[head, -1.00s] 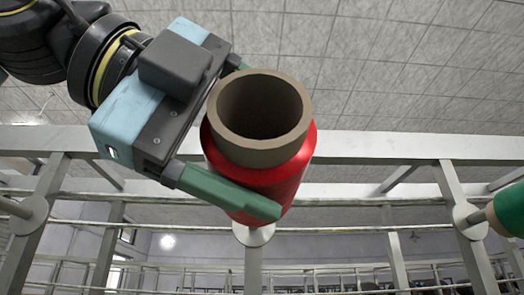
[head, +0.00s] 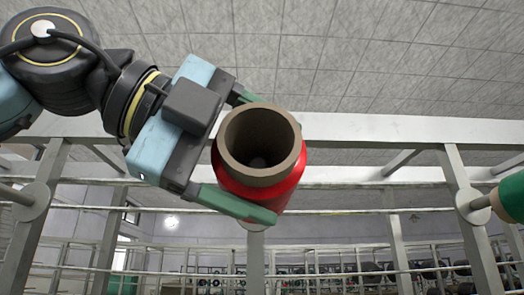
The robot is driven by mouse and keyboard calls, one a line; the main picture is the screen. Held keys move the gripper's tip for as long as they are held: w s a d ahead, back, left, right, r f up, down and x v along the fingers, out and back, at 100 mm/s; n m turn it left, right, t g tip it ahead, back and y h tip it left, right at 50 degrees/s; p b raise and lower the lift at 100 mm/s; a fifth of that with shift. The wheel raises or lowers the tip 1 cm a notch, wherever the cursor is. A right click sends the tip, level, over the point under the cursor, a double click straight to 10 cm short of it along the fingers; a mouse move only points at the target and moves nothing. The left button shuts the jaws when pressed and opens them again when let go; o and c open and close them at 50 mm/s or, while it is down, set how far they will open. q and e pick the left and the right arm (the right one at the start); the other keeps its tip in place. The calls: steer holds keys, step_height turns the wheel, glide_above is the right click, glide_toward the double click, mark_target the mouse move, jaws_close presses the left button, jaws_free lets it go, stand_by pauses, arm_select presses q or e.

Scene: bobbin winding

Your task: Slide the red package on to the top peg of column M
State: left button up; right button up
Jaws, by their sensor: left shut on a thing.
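The red package (head: 290,188) is a red roll on a brown hollow core (head: 293,146), with the open end of the core facing me. My left gripper (head: 256,156) comes in from the upper left and is shut on the package, with one green finger above and one below it. The package is in front of the top of the middle rack post (head: 256,265). The peg on that post is hidden behind the package, though something small and dark shows inside the core. I cannot tell whether the peg is inside. My right gripper is not in view.
A grey post with a round disc and a bare peg (head: 14,195) stands at the left. Another post (head: 473,235) at the right has a peg carrying a green package (head: 512,197). A grey beam (head: 400,132) runs across behind. More racks fill the background.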

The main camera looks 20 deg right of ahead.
arm_select(q)
steer(key=shift+w+d+p, duration=0.3)
steer(key=shift+w+p, duration=0.1)
steer(key=shift+w, duration=0.55)
steer(key=shift+w+d+p, duration=0.25)
steer(key=shift+w+p, duration=0.2)
steer(key=shift+w, duration=0.55)
steer(key=shift+w+d+p, duration=0.3)
steer(key=shift+w+p, duration=0.1)
steer(key=shift+w, duration=0.7)
steer(key=shift+w+d+p, duration=0.25)
steer(key=shift+w+p, duration=0.25)
steer(key=shift+w, duration=0.3)
steer(key=shift+w+d+p, duration=0.2)
steer(key=shift+w+p, duration=0.3)
steer(key=shift+w, duration=0.25)
steer(key=shift+f+b, duration=0.45)
steer(key=shift+b, duration=0.15)
steer(key=o, duration=1.1)
